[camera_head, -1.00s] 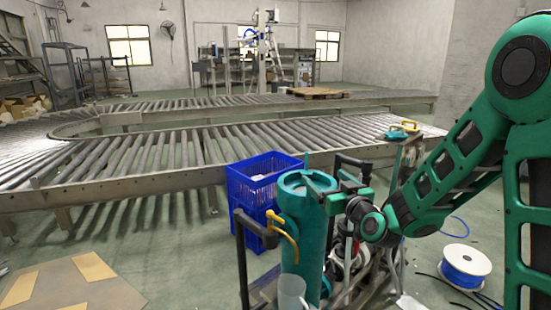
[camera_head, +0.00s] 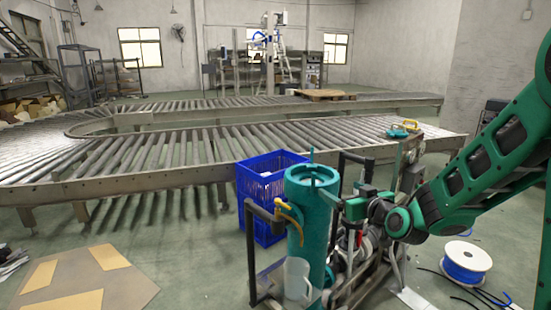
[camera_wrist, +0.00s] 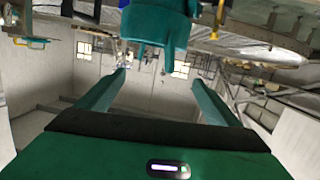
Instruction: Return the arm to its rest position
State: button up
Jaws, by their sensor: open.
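My green arm (camera_head: 480,175) reaches in from the right in the head view, bent low over the floor equipment. My gripper (camera_head: 335,198) is at its left end, close by the upper right side of a teal cylindrical tank (camera_head: 308,225). Whether it touches the tank cannot be told. In the wrist view my gripper (camera_wrist: 158,78) shows two green fingers spread apart with nothing held between them. The tank (camera_wrist: 160,25) shows beyond them at the top of that picture, which looks upside down.
A blue crate (camera_head: 245,195) stands behind the tank. A yellow-handled pipe frame (camera_head: 250,250) and a clear jug (camera_head: 297,278) are at its front. A cable spool (camera_head: 467,262) lies below the arm. A roller conveyor (camera_head: 130,180) spans behind. Open floor shows at left.

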jog(key=s+d+f+m+g+h, duration=0.2)
jog(key=s+d+f+g, duration=0.15)
jog(key=s+d, duration=0.55)
jog(key=s+d+f+m+g+h, duration=0.25)
jog(key=s+d+g, duration=0.25)
jog(key=s+d, duration=0.4)
jog(key=s+d+m+g, duration=0.3)
jog(key=s+m+g, duration=0.2)
jog(key=s, duration=2)
jog(key=shift+s+r+m+g, duration=0.3)
jog(key=shift+s+m+g, duration=0.1)
jog(key=shift+g, duration=0.55)
